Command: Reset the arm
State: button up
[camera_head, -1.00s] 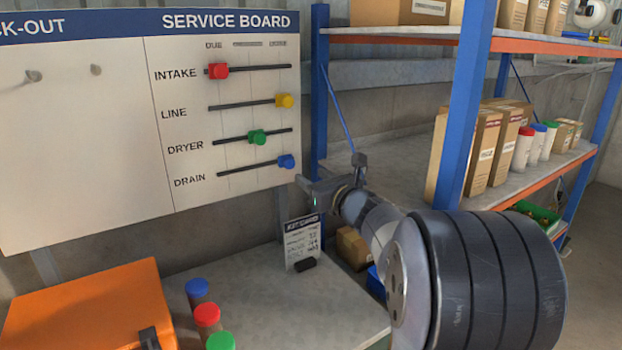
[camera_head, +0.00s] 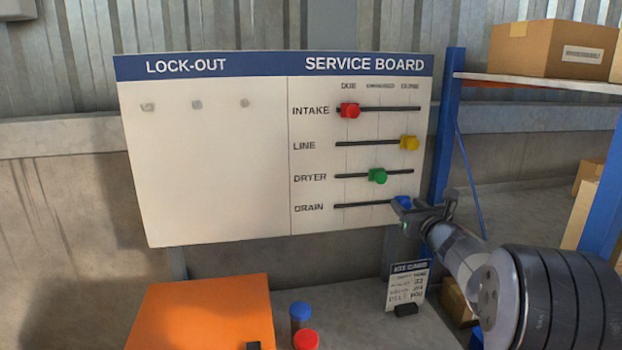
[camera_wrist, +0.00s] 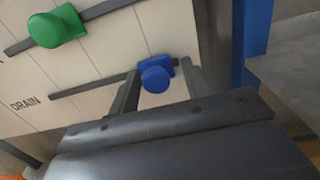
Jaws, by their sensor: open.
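My gripper (camera_head: 408,208) is at the lower right of the service board (camera_head: 318,225). In the wrist view its two fingers (camera_wrist: 160,72) are apart, one on each side of the blue knob (camera_wrist: 156,78) of the DRAIN slider. The blue knob (camera_head: 401,202) sits at the right end of its slot and is partly covered by my gripper in the head view. I cannot tell whether a finger touches it. The green DRYER knob (camera_head: 377,176) is mid-slot and also shows in the wrist view (camera_wrist: 55,27).
The red INTAKE knob (camera_head: 349,110) is at left, the yellow LINE knob (camera_head: 409,143) at right. An orange case (camera_head: 205,310) and capped bottles (camera_head: 300,314) stand below the board. A small sign (camera_head: 407,284) stands beneath my gripper. A blue-framed shelf (camera_head: 447,130) is at the right.

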jog(key=shift+w+a, duration=0.1)
jog(key=shift+w, duration=0.35)
jog(key=shift+s+a, duration=0.2)
jog(key=shift+a, duration=0.4)
jog(key=shift+r, duration=0.15)
